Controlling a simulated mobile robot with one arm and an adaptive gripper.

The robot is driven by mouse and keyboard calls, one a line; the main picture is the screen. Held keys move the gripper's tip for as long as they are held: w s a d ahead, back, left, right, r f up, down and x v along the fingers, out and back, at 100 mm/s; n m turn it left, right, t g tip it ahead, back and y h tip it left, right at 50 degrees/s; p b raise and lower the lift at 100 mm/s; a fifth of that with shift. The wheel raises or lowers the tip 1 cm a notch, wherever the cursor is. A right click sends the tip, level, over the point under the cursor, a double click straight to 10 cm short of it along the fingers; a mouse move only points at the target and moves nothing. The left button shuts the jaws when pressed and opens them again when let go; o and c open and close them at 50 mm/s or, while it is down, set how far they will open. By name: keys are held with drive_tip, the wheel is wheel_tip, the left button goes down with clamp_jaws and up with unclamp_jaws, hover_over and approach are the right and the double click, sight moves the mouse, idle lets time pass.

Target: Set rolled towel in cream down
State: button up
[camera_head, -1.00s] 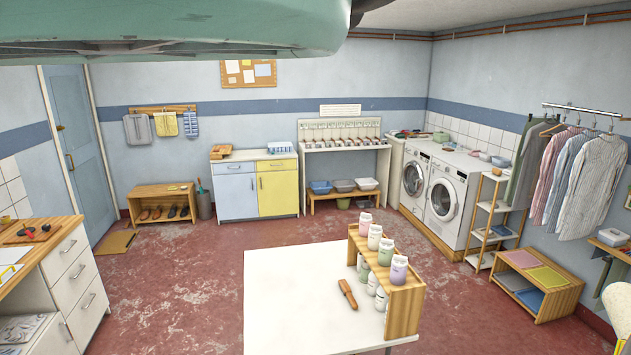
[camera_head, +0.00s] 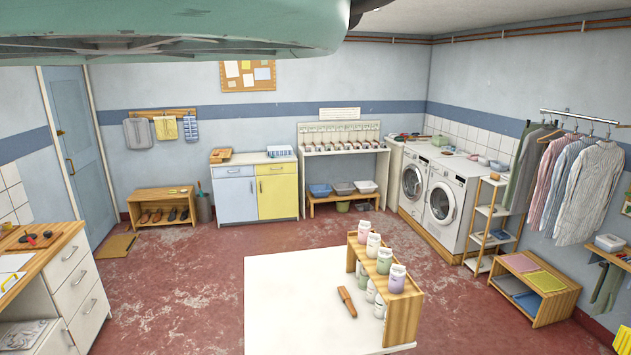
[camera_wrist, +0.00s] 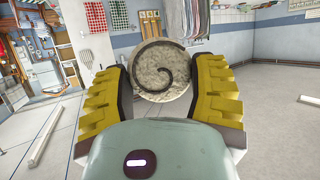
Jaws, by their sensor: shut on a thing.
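In the wrist view the rolled towel in cream (camera_wrist: 163,92) sits between the two yellow, ridged fingers of my gripper (camera_wrist: 160,80). Its round end, with a dark spiral line, faces the camera. My gripper is shut on it, one finger on each side. The rest of the roll is hidden behind that end. Neither the towel nor my gripper shows in the head view. What lies under the towel cannot be seen.
A white table (camera_head: 290,310) stands ahead in the head view. A wooden rack (camera_head: 404,315) with several bottles and a brown-handled tool (camera_head: 346,301) occupy its right part; its left part is clear. White drawers (camera_head: 78,285) stand at left. Red floor (camera_head: 180,275) is open between.

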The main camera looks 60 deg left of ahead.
drive_tip(key=s+f+m+h, duration=0.1)
drive_tip(key=s+f, duration=0.2)
drive_tip(key=s, duration=0.4)
drive_tip(key=shift+s+f+m+h, duration=0.3)
drive_tip(key=shift+s+h, duration=0.05)
drive_tip(key=shift+h, duration=0.05)
